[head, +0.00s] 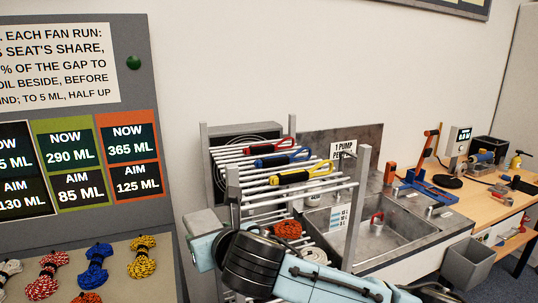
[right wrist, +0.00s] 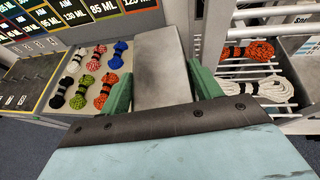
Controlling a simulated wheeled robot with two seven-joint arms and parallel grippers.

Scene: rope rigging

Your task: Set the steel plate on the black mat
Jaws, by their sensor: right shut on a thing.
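The steel plate (right wrist: 160,68) is a flat grey slab between the two green fingers of my right gripper (right wrist: 163,88) in the right wrist view. The gripper is shut on it and holds it in the air, close to the rope board. In the head view a grey slab, seemingly the same plate (head: 202,222), shows at the end of my light blue right arm, left of the rack. My left gripper is not in view.
A board with colored rope coils (head: 95,265) stands at the left. A metal rack (head: 300,198) holding rope coils stands close right of the plate. Beyond it are a steel sink (head: 375,235) and a wooden bench (head: 478,200) crowded with tools.

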